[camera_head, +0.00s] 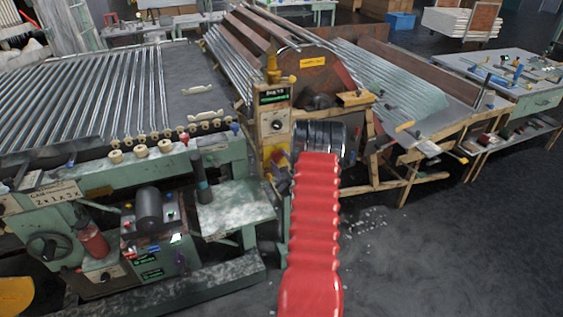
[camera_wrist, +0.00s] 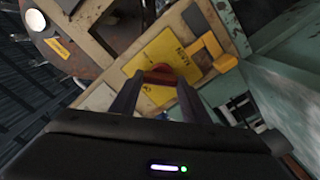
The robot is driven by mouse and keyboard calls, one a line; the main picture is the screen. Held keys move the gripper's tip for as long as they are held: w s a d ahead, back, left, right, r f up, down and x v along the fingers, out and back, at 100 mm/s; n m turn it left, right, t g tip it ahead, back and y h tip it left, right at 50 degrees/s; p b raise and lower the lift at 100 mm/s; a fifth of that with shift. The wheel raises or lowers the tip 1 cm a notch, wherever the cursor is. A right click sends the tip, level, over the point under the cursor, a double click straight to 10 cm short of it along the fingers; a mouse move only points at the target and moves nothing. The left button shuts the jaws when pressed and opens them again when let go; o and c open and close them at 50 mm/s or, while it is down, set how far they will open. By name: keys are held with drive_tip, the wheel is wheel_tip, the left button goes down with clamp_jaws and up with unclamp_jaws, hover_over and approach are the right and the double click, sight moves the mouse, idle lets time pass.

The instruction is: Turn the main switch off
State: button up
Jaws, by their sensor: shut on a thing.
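A yellow plate (camera_wrist: 163,48) with black lettering is in the middle of the wrist view. A red-brown switch handle (camera_wrist: 159,72) lies in front of it. The two dark fingers of my gripper (camera_wrist: 158,84) reach up to the handle from either side and are shut on it. Which way the handle is set cannot be told. In the head view, my red arm cover reaches to the post (camera_head: 277,143) that carries a dial and a black sign. The handle and my fingertips cannot be made out there.
A green machine bench (camera_head: 235,205) stands to the left of my arm, with glass tubes (camera_head: 90,90) behind it. A wooden-framed tube rack (camera_head: 395,165) stands right of the post. In the wrist view, a yellow bracket (camera_wrist: 208,55) is close beside the plate. Floor (camera_head: 450,250) at the right is clear.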

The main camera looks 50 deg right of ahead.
drive_tip(key=n, duration=0.5)
drive_tip(key=shift+a+f+n, duration=0.1)
drive_tip(key=shift+n, duration=0.2)
drive_tip(key=shift+a+f+n, duration=0.1)
drive_tip(key=shift+f+n, duration=0.05)
drive_tip(key=shift+n, duration=1.85)
drive_tip(key=o, duration=1)
drive_tip(key=shift+w, duration=0.1)
drive_tip(key=shift+o, duration=0.2)
drive_tip(key=v, duration=1.3)
drive_tip(key=shift+s+a, duration=0.15)
drive_tip(key=shift+s, duration=0.2)
